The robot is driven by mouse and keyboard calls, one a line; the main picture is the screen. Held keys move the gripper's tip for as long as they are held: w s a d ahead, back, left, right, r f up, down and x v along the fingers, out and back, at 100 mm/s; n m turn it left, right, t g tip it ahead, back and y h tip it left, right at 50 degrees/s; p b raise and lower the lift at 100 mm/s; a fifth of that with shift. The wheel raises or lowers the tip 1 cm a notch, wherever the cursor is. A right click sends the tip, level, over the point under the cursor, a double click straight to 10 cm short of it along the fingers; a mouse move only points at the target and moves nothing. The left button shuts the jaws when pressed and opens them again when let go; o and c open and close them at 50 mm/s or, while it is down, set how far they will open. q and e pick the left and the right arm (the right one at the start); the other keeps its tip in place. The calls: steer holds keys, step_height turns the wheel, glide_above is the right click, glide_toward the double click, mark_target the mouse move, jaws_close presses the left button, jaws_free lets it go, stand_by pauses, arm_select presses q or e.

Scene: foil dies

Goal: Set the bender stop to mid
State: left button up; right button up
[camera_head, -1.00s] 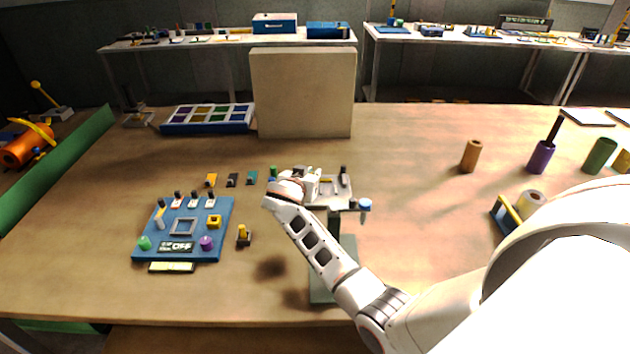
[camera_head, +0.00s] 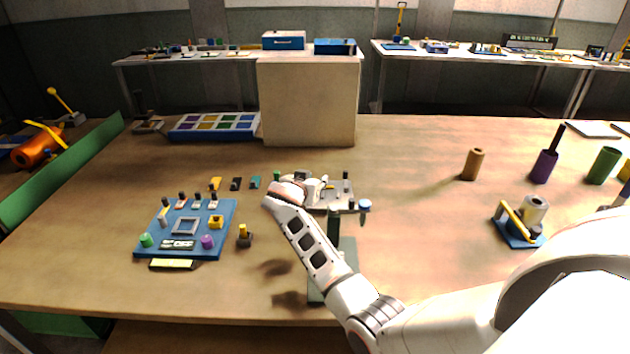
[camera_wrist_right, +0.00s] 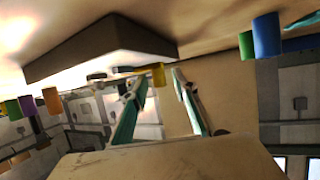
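A small grey plate fixture (camera_head: 345,205) stands mid-table on a dark green base (camera_head: 347,252). It carries a black-topped peg (camera_head: 346,184) and a light-blue knob (camera_head: 365,205). This may be the bender; I cannot make out its stop setting. My right arm comes in from the right. Its gripper (camera_head: 318,190) is over the fixture's left part, and the hand hides some of it. In the right wrist view my right gripper's fingers (camera_wrist_right: 160,80) are apart, with nothing clearly held. A yellow piece (camera_wrist_right: 158,73) shows near the fingertips; contact is unclear. My left gripper is out of view.
A blue panel (camera_head: 155,222) with knobs and switches lies left, a small yellow-topped piece (camera_head: 244,236) beside it. A beige block (camera_head: 308,105) and a compartment tray (camera_head: 180,134) stand behind. Cylinders, including a brown one (camera_head: 472,164), stand right.

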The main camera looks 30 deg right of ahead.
steer(key=shift+s+a+r, duration=0.1)
steer(key=shift+s+a, duration=0.1)
steer(key=shift+a, duration=0.15)
steer(key=v, duration=0.6)
steer(key=shift+s+a+r, duration=0.15)
steer(key=shift+s+r, duration=0.1)
steer(key=shift+f, duration=0.1)
